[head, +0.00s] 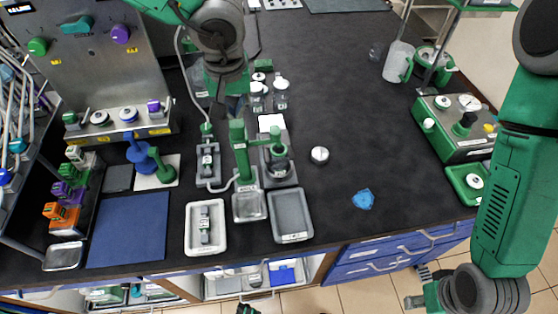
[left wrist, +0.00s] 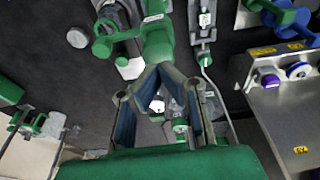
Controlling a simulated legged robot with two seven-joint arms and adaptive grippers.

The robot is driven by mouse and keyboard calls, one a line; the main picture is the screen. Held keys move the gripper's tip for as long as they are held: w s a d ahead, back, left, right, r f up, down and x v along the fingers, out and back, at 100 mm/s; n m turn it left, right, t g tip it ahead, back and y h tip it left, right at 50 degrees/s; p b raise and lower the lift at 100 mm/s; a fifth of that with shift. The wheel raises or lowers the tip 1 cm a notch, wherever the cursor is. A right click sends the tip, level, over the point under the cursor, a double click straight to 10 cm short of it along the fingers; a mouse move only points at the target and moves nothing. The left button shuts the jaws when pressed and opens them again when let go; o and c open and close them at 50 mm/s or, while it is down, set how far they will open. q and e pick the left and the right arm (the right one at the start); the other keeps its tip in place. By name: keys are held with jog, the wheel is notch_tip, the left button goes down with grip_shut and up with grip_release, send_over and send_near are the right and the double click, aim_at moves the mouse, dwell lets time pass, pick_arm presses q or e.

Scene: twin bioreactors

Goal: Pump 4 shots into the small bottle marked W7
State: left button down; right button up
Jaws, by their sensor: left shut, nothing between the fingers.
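My left gripper (head: 234,104) reaches down from the top centre, just behind a green pump-like stand (head: 240,150) in the head view. In the left wrist view the fingers of the left gripper (left wrist: 153,75) meet at their tips, shut and empty, close to green parts of the bench equipment (left wrist: 157,45). Small clear bottles with white tops (head: 281,92) stand right of this gripper; I cannot read a W7 mark on any. My right gripper (head: 415,299) is low at the right, past the bench's front edge; its finger opening is unclear.
A grey tray (head: 291,216) and a white tray (head: 194,244) lie at the front edge. A dark holder (head: 279,162) stands right of the green stand. A white-topped round piece (head: 319,155) and blue scrap (head: 364,199) lie right. The dark bench (head: 335,80) is largely clear at centre right.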

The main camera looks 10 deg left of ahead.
aim_at(236, 123)
pick_arm(q)
jog(key=shift+f, duration=1.95)
notch_tip(236, 123, up, 2)
jog(key=p, duration=0.3)
jog(key=shift+r, duration=1.2)
jog(key=shift+f+b, duration=0.4)
jog(key=shift+f, duration=1.85)
jog(key=shift+r, duration=0.1)
